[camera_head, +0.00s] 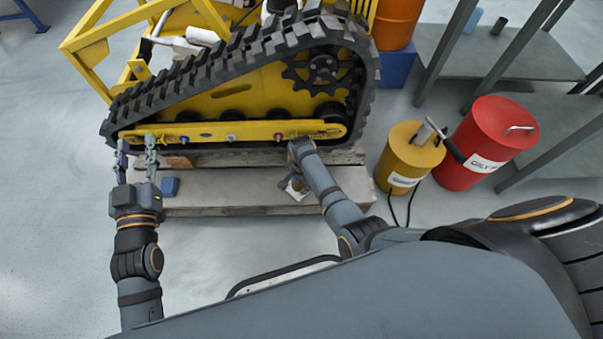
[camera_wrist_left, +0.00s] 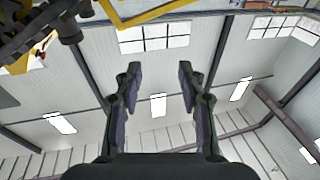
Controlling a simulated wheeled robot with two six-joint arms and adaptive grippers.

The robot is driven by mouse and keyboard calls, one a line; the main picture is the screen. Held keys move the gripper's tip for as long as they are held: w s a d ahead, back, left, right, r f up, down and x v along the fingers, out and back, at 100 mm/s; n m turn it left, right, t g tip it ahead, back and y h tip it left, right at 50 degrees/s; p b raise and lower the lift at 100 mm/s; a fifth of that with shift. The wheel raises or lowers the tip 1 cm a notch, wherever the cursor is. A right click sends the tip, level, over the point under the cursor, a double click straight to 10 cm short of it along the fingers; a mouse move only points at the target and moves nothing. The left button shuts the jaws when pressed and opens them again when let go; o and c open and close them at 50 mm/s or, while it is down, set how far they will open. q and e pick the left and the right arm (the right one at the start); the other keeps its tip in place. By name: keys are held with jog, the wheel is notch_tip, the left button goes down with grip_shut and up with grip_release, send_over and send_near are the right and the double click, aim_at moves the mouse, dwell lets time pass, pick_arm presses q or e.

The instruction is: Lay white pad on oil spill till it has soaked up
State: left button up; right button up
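My left gripper (camera_head: 136,143) is open and empty at the left end of the tracked carrier. In the left wrist view the same gripper (camera_wrist_left: 160,72) shows its two fingers apart, with only the far wall and roof behind them. I cannot make out the oil spill.
The yellow tracked carrier (camera_head: 235,105) stands behind the pallet (camera_head: 235,190). A small blue block (camera_head: 170,186) is near my left gripper. A yellow can (camera_head: 408,158) and red drum (camera_head: 487,140) stand to the right, beside a grey metal rack (camera_head: 520,55). Floor at left is clear.

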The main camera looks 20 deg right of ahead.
jog(key=shift+r+p, duration=0.55)
jog(key=shift+r, duration=0.1)
pick_arm(q)
jog(key=s+f+g+p, duration=0.1)
jog(key=s+f+g, duration=0.3)
jog(key=f, duration=0.5)
jog(key=s+f+g, duration=0.3)
jog(key=f+g, duration=0.2)
jog(key=f, duration=0.4)
pick_arm(e)
jog(key=shift+r, duration=0.45)
pick_arm(q)
jog(key=s+f+g+p, duration=0.4)
jog(key=s+g, duration=0.3)
jog(key=s, duration=0.3)
jog(key=shift+s+d+f, duration=0.2)
jog(key=shift+s+d, duration=0.05)
jog(key=shift+s, duration=0.1)
pick_arm(e)
notch_tip(320, 180, up, 4)
jog(key=s+d+r+n+t, duration=0.2)
jog(key=s+d+n, duration=0.45)
jog(key=s, duration=0.55)
jog(key=s+r+n+t+y, duration=0.1)
jog(key=s+r+n, duration=0.5)
jog(key=r, duration=0.3)
jog(key=shift+s+d, duration=0.15)
jog(key=shift+s, duration=0.6)
